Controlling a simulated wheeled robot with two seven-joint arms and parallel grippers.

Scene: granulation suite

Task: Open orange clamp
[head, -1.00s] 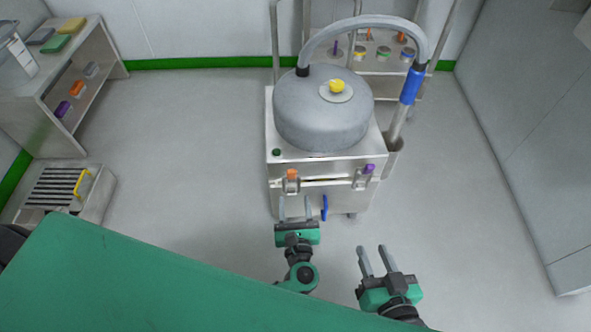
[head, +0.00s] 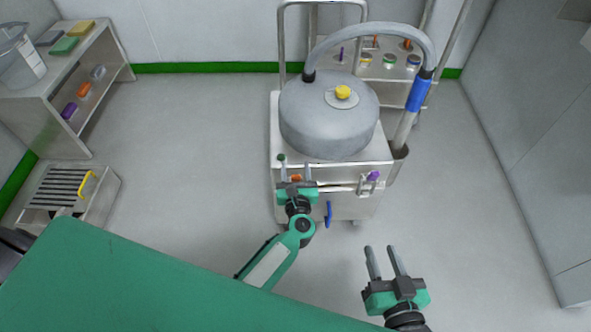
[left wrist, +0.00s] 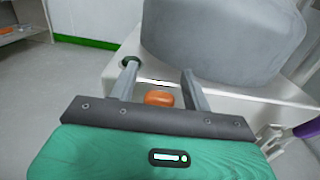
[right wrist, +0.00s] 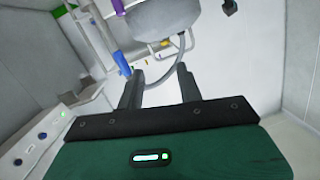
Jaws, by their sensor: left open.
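The orange clamp (head: 296,178) is on the upper front of the steel cart, at its left side, partly hidden by my left gripper. In the left wrist view the orange clamp (left wrist: 159,98) shows between the two fingers, with a gap on each side. My left gripper (head: 295,172) is open, its fingers pointing at the cart on either side of the clamp. I cannot tell whether they touch it. My right gripper (head: 384,252) is open and empty, low and to the right, away from the cart.
A grey domed vessel (head: 328,120) with a yellow knob (head: 343,92) stands on the cart (head: 345,205). A purple clamp (head: 373,176) and a blue handle (head: 328,213) are on the cart's front. Shelves (head: 110,75) stand at left. The floor between is clear.

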